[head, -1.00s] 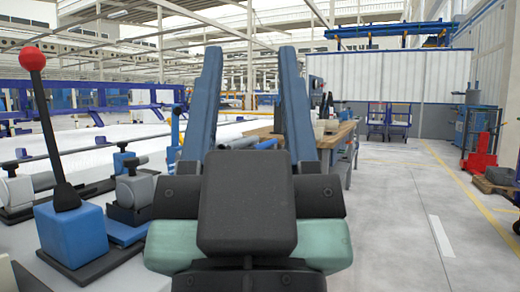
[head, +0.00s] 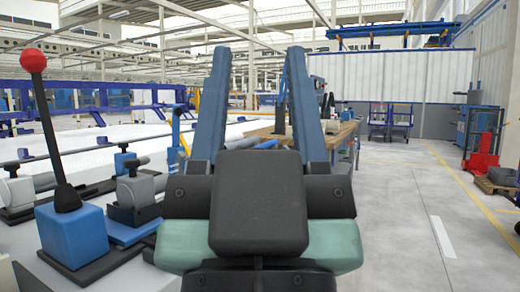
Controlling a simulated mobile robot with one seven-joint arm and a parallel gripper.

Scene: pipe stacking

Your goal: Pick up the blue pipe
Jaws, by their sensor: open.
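My gripper (head: 260,52) is in the middle of the head view, seen from behind. Its two long blue-grey fingers stand apart and point away, with nothing visible held between them. Its dark and teal body hides much of what lies ahead. A small blue piece (head: 267,145) shows just above the gripper body, between the fingers, near the wooden table (head: 343,135). It may be the end of the blue pipe, but most of it is hidden. I cannot tell its distance from the fingers.
A blue box with a red-knobbed lever (head: 72,238) stands at the near left. Grey pipe fixtures (head: 135,190) stand beside it. Blue carts (head: 390,122) stand at the back, and a red machine (head: 481,155) is at the right. The grey floor (head: 400,220) on the right is clear.

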